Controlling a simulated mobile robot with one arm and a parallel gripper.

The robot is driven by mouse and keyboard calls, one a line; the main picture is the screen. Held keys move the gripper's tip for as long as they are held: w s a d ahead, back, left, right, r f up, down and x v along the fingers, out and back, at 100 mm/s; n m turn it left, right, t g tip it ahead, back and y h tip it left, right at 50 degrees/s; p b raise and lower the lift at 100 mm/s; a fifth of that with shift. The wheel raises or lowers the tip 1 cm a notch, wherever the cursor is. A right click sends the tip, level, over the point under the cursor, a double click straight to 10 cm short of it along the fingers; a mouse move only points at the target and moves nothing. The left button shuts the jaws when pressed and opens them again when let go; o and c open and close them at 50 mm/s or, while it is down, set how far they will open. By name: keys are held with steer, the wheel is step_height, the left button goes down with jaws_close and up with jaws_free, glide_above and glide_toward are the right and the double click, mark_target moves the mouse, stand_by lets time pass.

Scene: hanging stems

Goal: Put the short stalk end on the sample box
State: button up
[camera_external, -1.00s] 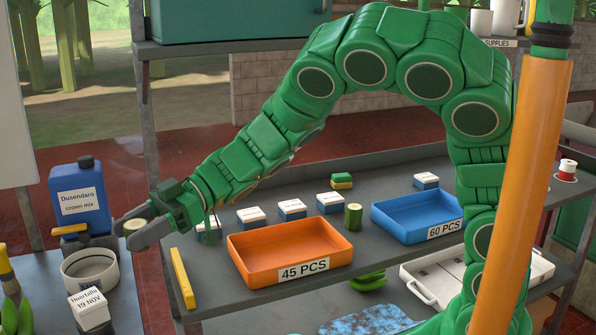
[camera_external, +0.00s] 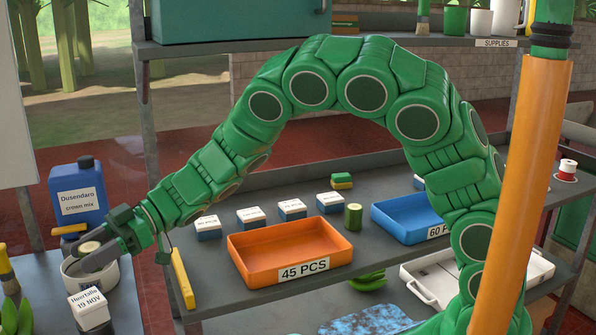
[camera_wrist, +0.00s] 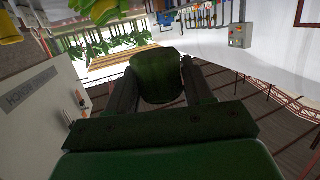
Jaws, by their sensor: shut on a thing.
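My gripper (camera_external: 88,256) is shut on a short green stalk end (camera_external: 89,247) with a pale cut face. In the wrist view the stalk end (camera_wrist: 158,76) sits between the two dark fingers. In the external view they overlap the round white pot on the left table; I cannot tell the height above it. A small box with a white top (camera_external: 88,302), labelled "Huertalto 19 NOV", stands in front of that pot, below the gripper in the picture. It is likely the sample box; its top looks bare.
The white pot (camera_external: 110,281) and a blue jug (camera_external: 78,196) stand close to my gripper. The shelf holds an orange tray (camera_external: 290,250), a blue tray (camera_external: 395,226), another stalk piece (camera_external: 353,217), several small white-topped boxes (camera_external: 250,216) and a yellow bar (camera_external: 182,278).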

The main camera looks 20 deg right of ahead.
glide_above(91, 297)
steer(key=shift+s+a+f, duration=0.1)
steer(key=shift+a+f, duration=0.05)
steer(key=shift+f, duration=0.6)
steer(key=shift+s+a+f, duration=0.1)
steer(key=shift+a+f, duration=0.05)
steer(key=shift+f, duration=0.65)
steer(key=shift+s+a+f, duration=0.1)
steer(key=shift+a+f, duration=0.05)
steer(key=shift+f, duration=2.2)
steer(key=shift+f, duration=0.1)
steer(key=o, duration=1)
steer(key=shift+o, duration=0.2)
steer(key=shift+w+d+r, duration=0.2)
steer(key=shift+w+d, duration=0.05)
steer(key=shift+d, duration=0.2)
steer(key=shift+v, duration=1.25)
step_height(91, 297, up, 7)
steer(key=shift+a, duration=0.25)
